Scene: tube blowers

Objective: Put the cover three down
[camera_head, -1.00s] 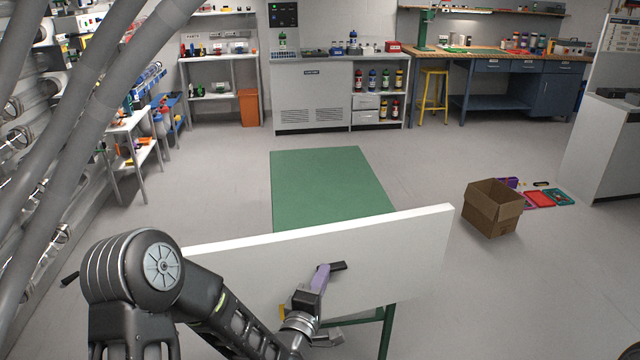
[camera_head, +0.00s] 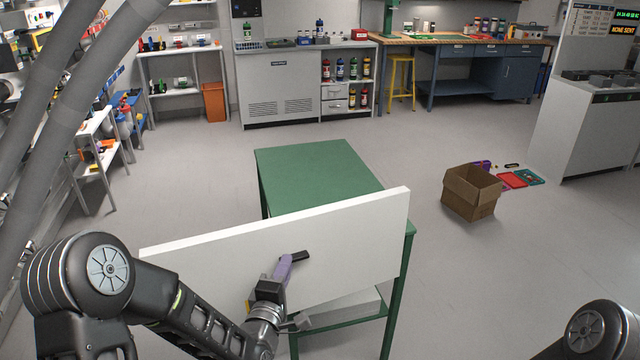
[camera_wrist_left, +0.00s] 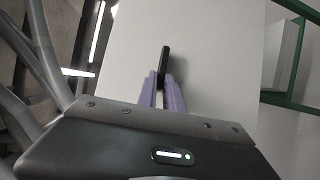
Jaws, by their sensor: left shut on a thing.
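The cover (camera_head: 345,240) is a large white flat panel with a black handle (camera_head: 302,256), held on edge and slanting across the head view. My left gripper (camera_head: 286,265), with purple fingers, is shut on the handle. In the left wrist view the purple fingers (camera_wrist_left: 160,88) lie on both sides of the black handle (camera_wrist_left: 165,60), with the cover's white face (camera_wrist_left: 215,60) behind. No number shows on the cover. My right gripper is out of view; only a dark joint of my right arm shows at lower right.
A green-topped table (camera_head: 315,170) with green legs stands behind the cover, and its visible top is bare. An open cardboard box (camera_head: 470,192) is on the floor to the right, beside coloured trays (camera_head: 513,180). Open floor lies around. Shelves and a workbench (camera_head: 460,42) line the back.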

